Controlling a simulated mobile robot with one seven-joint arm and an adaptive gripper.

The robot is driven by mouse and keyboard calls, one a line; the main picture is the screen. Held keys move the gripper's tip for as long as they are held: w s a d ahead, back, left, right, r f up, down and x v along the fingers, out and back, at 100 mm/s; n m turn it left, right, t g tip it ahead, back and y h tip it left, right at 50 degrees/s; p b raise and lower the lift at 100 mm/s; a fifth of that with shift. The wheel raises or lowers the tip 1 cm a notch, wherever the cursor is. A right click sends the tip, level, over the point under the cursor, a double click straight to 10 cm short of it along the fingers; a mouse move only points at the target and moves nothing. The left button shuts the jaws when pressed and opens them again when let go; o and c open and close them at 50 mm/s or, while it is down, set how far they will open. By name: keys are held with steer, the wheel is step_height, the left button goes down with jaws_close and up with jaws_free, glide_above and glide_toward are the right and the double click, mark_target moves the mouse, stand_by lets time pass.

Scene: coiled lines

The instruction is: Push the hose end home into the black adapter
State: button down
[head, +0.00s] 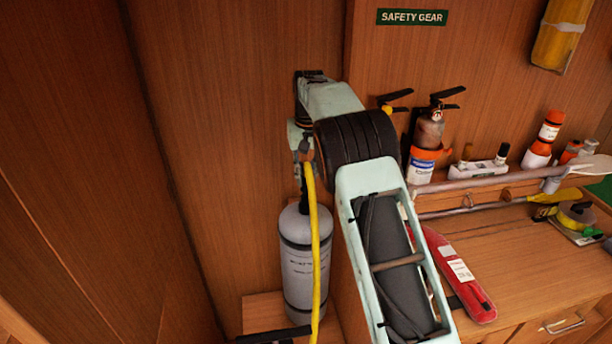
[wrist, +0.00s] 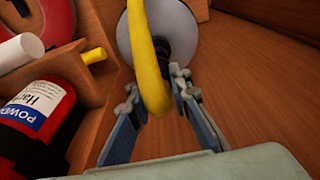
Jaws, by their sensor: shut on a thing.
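The yellow hose (head: 318,250) hangs from my gripper (head: 304,158) and runs down in front of a grey cylinder (head: 295,262) in the head view. In the wrist view the hose (wrist: 146,45) passes between the fingers of my gripper (wrist: 156,92), which is shut on it near its bent end. Behind the hose lies the rounded grey top of the cylinder (wrist: 125,38), with a dark part (wrist: 181,45) beside the hose. I cannot tell whether that dark part is the black adapter. The hose tip is hidden, so its contact with any adapter cannot be seen.
A wooden wall stands close behind my gripper. In the wrist view a red extinguisher (wrist: 40,125) and a wooden ledge (wrist: 92,72) lie left of my fingers.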

mark_target(306, 203)
steer(key=shift+f, duration=0.2)
steer(key=shift+f+b, duration=0.6)
steer(key=shift+f, duration=0.35)
steer(key=shift+s, duration=0.1)
steer(key=c, duration=2)
jaws_free()
steer(key=shift+f, duration=0.1)
steer(key=shift+o, duration=0.5)
steer(key=o, duration=0.5)
steer(key=shift+r, duration=0.2)
